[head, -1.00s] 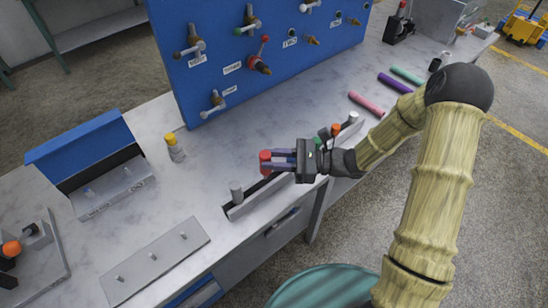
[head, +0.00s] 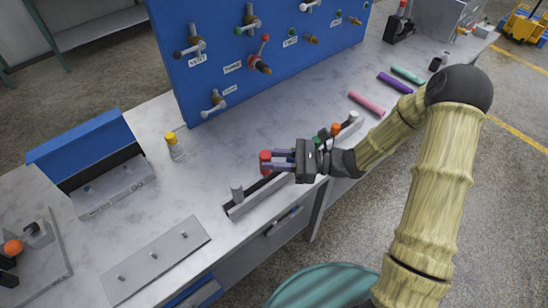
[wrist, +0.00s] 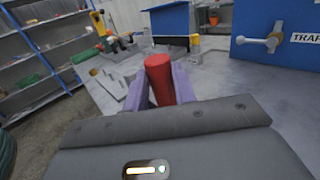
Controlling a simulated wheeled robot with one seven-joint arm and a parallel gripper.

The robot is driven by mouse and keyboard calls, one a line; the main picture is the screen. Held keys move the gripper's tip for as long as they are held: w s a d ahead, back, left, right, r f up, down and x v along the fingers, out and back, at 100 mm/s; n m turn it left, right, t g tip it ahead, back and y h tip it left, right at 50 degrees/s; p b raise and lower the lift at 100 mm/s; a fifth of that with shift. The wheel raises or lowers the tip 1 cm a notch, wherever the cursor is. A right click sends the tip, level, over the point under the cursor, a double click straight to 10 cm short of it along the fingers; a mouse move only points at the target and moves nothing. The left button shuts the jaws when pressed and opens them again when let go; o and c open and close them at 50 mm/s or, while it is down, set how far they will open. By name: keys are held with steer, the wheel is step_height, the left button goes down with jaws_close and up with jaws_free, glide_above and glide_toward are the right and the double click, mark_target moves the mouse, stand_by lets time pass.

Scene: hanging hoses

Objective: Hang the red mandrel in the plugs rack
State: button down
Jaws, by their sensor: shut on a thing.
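The red mandrel (head: 265,161) is a short red cylinder. My gripper (head: 282,160) is shut on it, with a purple finger on each side. In the wrist view the mandrel (wrist: 160,80) stands upright between the fingertips (wrist: 160,88). In the head view it is at the slotted holder (head: 250,205) along the bench's front edge; I cannot tell whether its lower end is clear of the slot. The label on the blue-backed rack (head: 112,192) at the left is too small to read, so I cannot tell which rack is the plugs rack.
A yellow-capped bottle (head: 174,148) stands behind. A flat plate with pegs (head: 155,262) lies front left. A blue valve panel (head: 265,50) stands at the back.

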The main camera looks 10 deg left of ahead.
steer(key=shift+f+b, duration=0.95)
steer(key=shift+f, duration=0.85)
steer(key=shift+r, duration=0.1)
steer(key=shift+r+p, duration=1.55)
steer(key=shift+p, duration=0.15)
steer(key=shift+p, duration=0.6)
stand_by(1.0)
steer(key=shift+f+b, duration=0.8)
steer(key=shift+f, duration=0.85)
stand_by(0.3)
steer(key=c, duration=1.1)
jaws_free()
steer(key=shift+o, duration=0.2)
steer(key=shift+d, duration=0.15)
